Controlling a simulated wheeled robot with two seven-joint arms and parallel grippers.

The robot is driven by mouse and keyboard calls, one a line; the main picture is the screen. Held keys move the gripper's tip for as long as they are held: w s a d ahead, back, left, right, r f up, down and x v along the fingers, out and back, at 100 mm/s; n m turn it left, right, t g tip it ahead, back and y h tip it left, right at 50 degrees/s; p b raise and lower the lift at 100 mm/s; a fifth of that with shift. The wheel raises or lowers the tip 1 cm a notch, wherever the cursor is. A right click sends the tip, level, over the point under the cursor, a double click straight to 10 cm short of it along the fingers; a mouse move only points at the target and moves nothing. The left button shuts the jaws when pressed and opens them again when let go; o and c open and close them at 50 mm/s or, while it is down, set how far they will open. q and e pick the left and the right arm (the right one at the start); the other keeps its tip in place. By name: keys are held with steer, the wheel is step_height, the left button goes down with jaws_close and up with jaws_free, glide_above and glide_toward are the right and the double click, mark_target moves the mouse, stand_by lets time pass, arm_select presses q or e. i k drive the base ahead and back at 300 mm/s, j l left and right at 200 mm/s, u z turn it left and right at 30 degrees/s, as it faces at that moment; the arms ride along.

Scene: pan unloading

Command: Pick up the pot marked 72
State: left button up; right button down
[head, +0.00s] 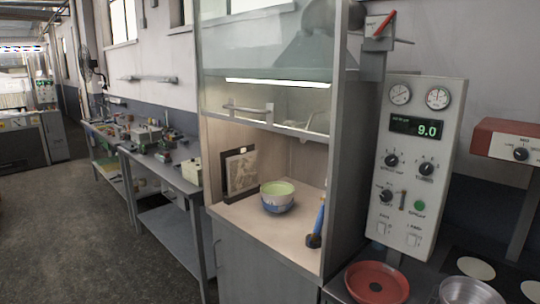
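No marking 72 can be read on anything in the head view. A round green and blue bowl-like vessel (278,196) stands upright on the light work surface inside the cabinet. A red round dish or pan (376,283) sits on the dark counter at the lower right. A shiny metal pan or bowl (468,292) is to its right, cut off by the bottom edge. I cannot tell whether any of these is the pot. Neither of my grippers is in view.
The cabinet (228,213) has a raised glass sash (265,90). A framed picture (240,172) and a blue-handled tool (316,232) stand inside. A control panel (415,165) reads 9.0. Cluttered benches (172,176) line the wall. The floor (75,235) at left is clear.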

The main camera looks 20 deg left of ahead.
mark_target(276, 194)
steer(key=i+j+z, duration=0.1)
steer(key=j, duration=0.25)
steer(key=i+j+z, duration=0.1)
steer(key=j, duration=0.25)
steer(key=i+j+z, duration=0.1)
steer(key=i+j, duration=0.15)
steer(key=i+j+z, duration=0.1)
steer(key=j, duration=0.35)
steer(key=i+j+z, duration=0.1)
steer(key=j, duration=0.25)
steer(key=i+j+z, duration=0.1)
steer(key=j, duration=0.3)
